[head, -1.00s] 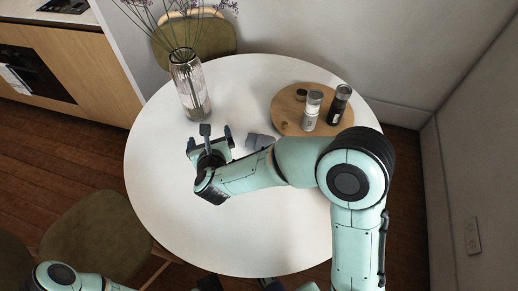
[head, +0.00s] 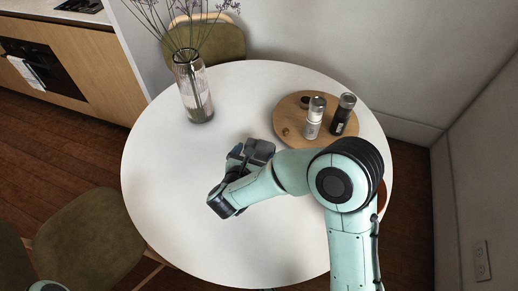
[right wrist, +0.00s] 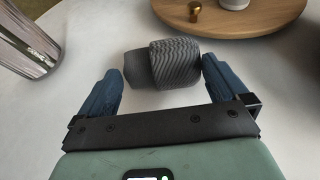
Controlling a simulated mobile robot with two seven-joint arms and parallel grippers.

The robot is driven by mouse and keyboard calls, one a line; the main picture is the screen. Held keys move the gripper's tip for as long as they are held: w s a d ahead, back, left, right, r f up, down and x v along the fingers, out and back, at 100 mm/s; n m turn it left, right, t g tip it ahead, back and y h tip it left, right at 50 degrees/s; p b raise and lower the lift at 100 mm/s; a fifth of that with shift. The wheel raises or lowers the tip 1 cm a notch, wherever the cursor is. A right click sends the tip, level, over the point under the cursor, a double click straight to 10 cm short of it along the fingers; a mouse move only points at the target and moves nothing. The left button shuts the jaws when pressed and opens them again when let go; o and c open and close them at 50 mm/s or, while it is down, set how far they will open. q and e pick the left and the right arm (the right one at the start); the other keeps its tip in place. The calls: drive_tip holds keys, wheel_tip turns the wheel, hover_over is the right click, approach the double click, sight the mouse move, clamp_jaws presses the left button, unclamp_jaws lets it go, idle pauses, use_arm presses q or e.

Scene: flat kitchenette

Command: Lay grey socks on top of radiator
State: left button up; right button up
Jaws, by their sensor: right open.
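The grey socks (right wrist: 172,62), a ribbed rolled bundle, lie on the white round table. In the head view the socks (head: 261,147) show just beyond my right gripper, partly covered by it. My right gripper (head: 245,160) is open and low over the table. In the right wrist view its two blue fingers (right wrist: 161,72) stand apart, one on each side of the socks, with gaps visible. My left gripper is out of view. No radiator shows in either view.
A glass vase (head: 193,87) with dried stems stands on the table's far left. A round wooden board (head: 290,128) with two shakers (head: 314,117) is just right of the socks. Chairs (head: 90,240) stand around the table. The table's left and front are clear.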

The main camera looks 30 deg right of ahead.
sight(260, 147)
drive_tip(key=x, duration=0.5)
drive_tip(key=c, duration=0.8)
drive_tip(key=shift+o, duration=0.2)
